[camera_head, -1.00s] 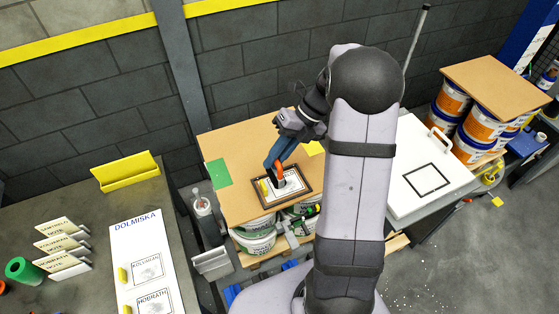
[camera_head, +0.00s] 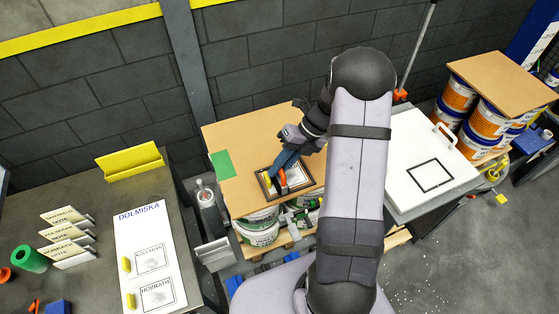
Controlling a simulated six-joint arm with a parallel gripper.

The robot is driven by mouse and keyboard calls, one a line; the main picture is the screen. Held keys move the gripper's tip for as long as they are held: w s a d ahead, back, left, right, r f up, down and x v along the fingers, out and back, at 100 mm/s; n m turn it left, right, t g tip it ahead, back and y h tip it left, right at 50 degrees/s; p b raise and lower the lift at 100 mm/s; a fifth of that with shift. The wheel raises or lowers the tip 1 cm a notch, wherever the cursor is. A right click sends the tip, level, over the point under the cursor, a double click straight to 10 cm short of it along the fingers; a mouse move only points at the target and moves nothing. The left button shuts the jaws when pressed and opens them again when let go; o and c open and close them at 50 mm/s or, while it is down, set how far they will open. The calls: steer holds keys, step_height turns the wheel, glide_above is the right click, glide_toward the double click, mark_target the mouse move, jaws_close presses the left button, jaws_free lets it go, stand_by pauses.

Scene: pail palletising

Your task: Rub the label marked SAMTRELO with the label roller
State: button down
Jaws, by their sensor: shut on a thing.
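My gripper (camera_head: 285,160) is shut on the label roller and holds it pointing down. The roller shows its orange handle (camera_head: 281,176) below the blue fingers. Its lower end is over the left part of a white label (camera_head: 299,177), and seems to touch it. The label lies inside a dark rectangular frame (camera_head: 313,186) on a brown board (camera_head: 240,150). The lettering on this label is too small and covered to read, so I cannot tell whether it says SAMTRELO.
White and green pails (camera_head: 258,236) stand under the brown board. A white panel (camera_head: 405,150) with a black square outline is to the right. At left, a grey table (camera_head: 90,290) holds a DOLMISKA board (camera_head: 140,222), small cards (camera_head: 62,235) and a yellow holder (camera_head: 130,165).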

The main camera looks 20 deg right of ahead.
steer(key=d, duration=0.6)
steer(key=w+d, duration=0.1)
steer(key=d, duration=0.2)
steer(key=shift+a, duration=4.6)
steer(key=shift+w+f, duration=0.1)
steer(key=shift+w, duration=0.4)
steer(key=shift+d, duration=4.65)
step_height(320, 180, up, 8)
steer(key=shift+d, duration=0.1)
